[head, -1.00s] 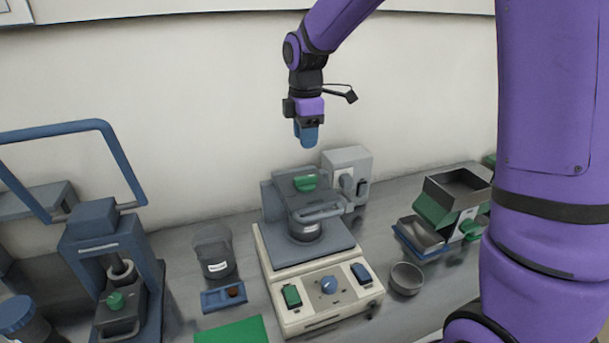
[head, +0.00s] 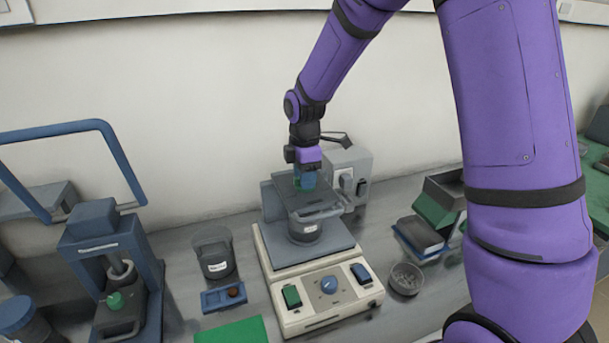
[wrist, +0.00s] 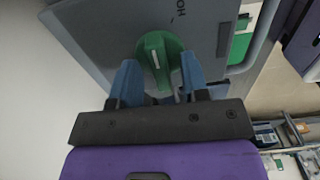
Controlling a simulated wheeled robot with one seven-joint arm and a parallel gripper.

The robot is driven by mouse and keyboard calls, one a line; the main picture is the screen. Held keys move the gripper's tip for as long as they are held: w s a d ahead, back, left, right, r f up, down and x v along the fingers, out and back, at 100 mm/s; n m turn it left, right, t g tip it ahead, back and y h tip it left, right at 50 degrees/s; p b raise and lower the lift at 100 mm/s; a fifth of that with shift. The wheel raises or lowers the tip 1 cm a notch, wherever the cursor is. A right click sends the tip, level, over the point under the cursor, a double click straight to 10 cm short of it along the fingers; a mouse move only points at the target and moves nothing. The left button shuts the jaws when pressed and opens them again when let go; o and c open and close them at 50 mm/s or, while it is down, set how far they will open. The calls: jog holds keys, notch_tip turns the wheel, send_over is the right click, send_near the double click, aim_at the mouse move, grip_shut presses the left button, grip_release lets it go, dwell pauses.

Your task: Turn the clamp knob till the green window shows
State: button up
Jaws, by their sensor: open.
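The green clamp knob (wrist: 158,58) sits on the grey clamp plate (wrist: 95,35) in the wrist view, with a pale line along its grip bar. My gripper (wrist: 160,78) is open, its two blue fingers on either side of the knob; I cannot tell whether they touch it. A green patch (wrist: 239,48) shows beside the plate, near the handle; I cannot tell whether it is the window. In the head view my gripper (head: 305,181) is down over the top of the clamp and hides most of the knob. The clamp plate (head: 318,198) stands over a dark round container (head: 304,230).
The cream base (head: 330,312) carries a blue dial (head: 328,285) and green and blue switches. A blue-framed press (head: 105,250) stands at left, a dark labelled jar (head: 214,255) nearer. A small bowl (head: 405,279) and stacked trays (head: 430,225) are at right.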

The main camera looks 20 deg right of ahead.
grip_shut()
jog(key=shift+m, duration=2)
grip_release()
